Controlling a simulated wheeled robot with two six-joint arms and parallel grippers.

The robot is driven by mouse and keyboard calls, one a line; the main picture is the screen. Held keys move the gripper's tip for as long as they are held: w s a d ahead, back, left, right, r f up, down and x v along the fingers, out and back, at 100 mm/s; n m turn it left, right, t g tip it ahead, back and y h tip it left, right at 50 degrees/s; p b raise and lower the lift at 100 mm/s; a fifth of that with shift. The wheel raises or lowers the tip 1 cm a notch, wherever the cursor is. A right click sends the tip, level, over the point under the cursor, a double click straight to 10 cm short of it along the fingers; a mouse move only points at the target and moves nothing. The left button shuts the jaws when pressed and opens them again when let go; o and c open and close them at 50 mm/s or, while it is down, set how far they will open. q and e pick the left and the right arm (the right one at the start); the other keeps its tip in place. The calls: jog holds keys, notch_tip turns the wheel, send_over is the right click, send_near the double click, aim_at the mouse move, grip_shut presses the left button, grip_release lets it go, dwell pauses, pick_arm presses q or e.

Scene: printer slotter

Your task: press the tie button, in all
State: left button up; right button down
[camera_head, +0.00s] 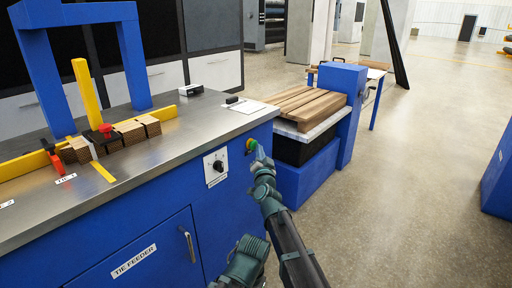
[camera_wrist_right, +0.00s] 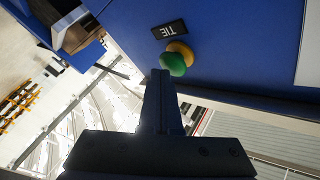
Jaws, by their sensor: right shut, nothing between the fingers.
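The green tie button (camera_wrist_right: 173,64) with a yellow base is on the blue side of the machine, beside a black label reading TIE (camera_wrist_right: 169,29). In the head view the button (camera_head: 250,145) shows at the cabinet's right corner. My right gripper (camera_wrist_right: 160,75) is shut and empty, its fingertips at the lower edge of the button in the wrist view. Whether they touch it I cannot tell. In the head view the right gripper (camera_head: 259,153) is right by the button and partly covers it. My left gripper is not clearly in view.
The blue tie feeder cabinet (camera_head: 130,240) has a steel top (camera_head: 150,140) bearing tied brown bundles (camera_head: 130,130), a yellow rail and a blue arch. A dial (camera_head: 215,166) is left of the button. A stack of brown boards (camera_head: 305,105) stands to the right.

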jog(key=shift+w+a, duration=0.15)
jog(key=shift+a, duration=0.1)
dwell(0.6)
jog(key=shift+s+d, duration=0.6)
jog(key=shift+d, duration=0.25)
jog(key=shift+s+d, duration=0.75)
jog(key=shift+d, duration=0.25)
jog(key=shift+s+d, duration=0.7)
jog(key=shift+d, duration=0.3)
